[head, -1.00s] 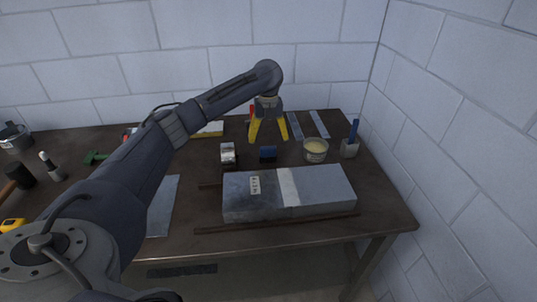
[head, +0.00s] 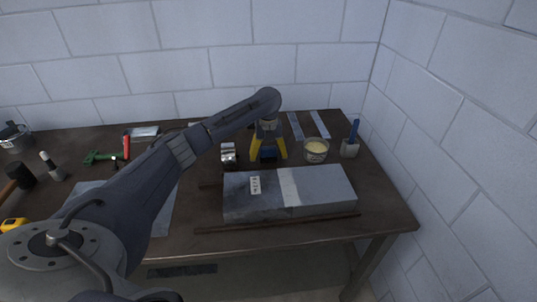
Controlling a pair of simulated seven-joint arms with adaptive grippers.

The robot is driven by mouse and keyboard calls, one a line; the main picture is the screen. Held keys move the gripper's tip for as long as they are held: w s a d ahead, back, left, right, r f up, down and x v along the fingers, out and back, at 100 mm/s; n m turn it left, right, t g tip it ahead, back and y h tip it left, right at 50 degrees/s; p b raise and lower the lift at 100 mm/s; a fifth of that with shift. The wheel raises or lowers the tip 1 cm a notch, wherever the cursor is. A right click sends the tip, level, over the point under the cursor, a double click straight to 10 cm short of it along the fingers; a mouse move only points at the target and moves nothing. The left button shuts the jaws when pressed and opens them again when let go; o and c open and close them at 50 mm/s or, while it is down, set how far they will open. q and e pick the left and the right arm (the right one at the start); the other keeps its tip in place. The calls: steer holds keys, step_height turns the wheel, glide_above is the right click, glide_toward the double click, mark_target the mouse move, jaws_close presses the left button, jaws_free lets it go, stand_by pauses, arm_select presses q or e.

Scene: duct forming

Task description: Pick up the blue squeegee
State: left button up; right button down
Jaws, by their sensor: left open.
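My right gripper is not in view.
The grey duct block (head: 240,199) lies just in front. A blue-handled brush (head: 350,147) is farther right. Two flat strips (head: 319,124) lie behind.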

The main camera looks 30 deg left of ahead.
mark_target(268, 147)
arm_select(q)
steer(key=c, duration=1.4)
steer(key=shift+r, duration=0.1)
steer(key=shift+c, duration=0.2)
step_height(268, 147, up, 20)
